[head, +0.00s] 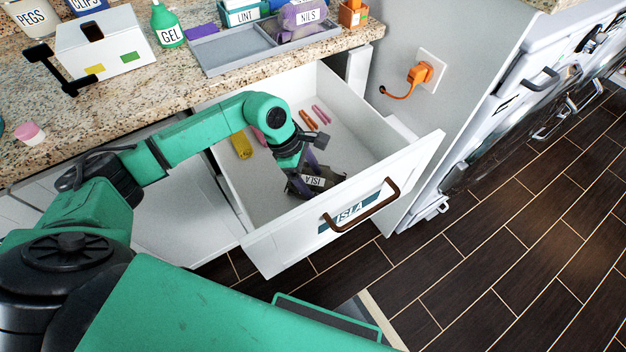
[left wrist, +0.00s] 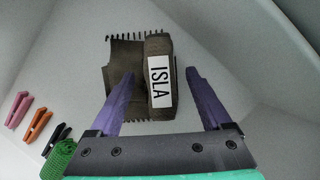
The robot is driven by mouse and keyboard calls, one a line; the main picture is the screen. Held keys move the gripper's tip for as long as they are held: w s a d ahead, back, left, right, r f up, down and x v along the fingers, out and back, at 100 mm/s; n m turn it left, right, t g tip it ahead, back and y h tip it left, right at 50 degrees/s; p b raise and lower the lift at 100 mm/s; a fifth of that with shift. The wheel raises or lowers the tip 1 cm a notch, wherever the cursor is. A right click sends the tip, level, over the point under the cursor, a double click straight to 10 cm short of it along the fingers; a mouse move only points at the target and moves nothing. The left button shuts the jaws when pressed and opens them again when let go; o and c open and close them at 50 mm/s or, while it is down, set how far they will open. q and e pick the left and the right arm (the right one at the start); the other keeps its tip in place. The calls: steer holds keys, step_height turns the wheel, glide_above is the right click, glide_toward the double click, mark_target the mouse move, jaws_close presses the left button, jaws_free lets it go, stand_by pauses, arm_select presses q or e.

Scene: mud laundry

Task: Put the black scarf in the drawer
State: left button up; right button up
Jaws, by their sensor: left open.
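The black scarf (head: 330,183) lies inside the open drawer (head: 263,198), near its front panel. It is dark, folded, fringed, and has a white ISLA label; it also shows in the left wrist view (left wrist: 126,72). The drawer front carries an ISLA plate and a brown handle. My left gripper (head: 299,178) is inside the drawer over the scarf. In the left wrist view its purple fingers (left wrist: 165,82) are apart, with the scarf's labelled part between and just beyond their tips. Whether they touch it I cannot tell. My right gripper is not in view.
The drawer also holds pink (head: 321,114) and orange (head: 308,120) pegs and a yellow item (head: 241,145). The granite counter (head: 180,85) above bears a grey tray (head: 225,52), a green GEL bottle (head: 166,25) and a white box (head: 105,45). An orange plug (head: 419,73) is on the wall.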

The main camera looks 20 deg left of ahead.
arm_select(q)
steer(key=v, duration=1.1)
steer(key=shift+r, duration=0.1)
